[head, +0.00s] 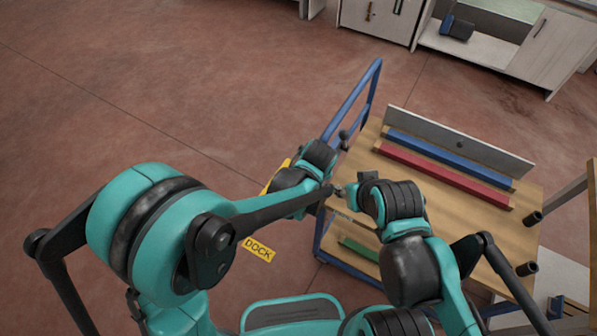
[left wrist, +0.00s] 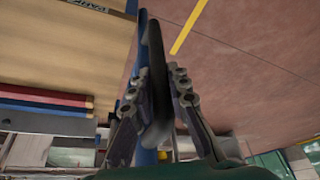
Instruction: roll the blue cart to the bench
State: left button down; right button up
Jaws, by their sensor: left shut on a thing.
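The blue cart (head: 320,235) has a blue tube frame, a wooden top and a lower shelf. Its blue handle (head: 352,98) rises at the top's far left end. My left gripper (head: 343,137) is at this handle; in the left wrist view its fingers (left wrist: 155,82) are shut around the bar, which has a dark part between them. My right gripper (head: 339,190) is over the cart's left edge, pointing left; its fingers are too small to read. Grey cabinets (head: 378,18) stand at the back; I cannot tell whether they are the bench.
Blue (head: 450,158) and red (head: 442,174) bars lie on the cart top beside a grey panel (head: 460,142). A green bar (head: 358,250) is on the lower shelf. A yellow DOCK label (head: 258,249) marks the floor. Open red floor (head: 150,80) lies left and behind.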

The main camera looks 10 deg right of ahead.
pick_arm(q)
jog(key=shift+s+d, duration=0.25)
jog(key=shift+d, duration=0.05)
jog(key=c, duration=1.4)
grip_release()
jog(key=shift+s+d, duration=0.1)
jog(key=shift+d, duration=0.05)
jog(key=shift+c, duration=0.2)
jog(key=v, duration=1.2)
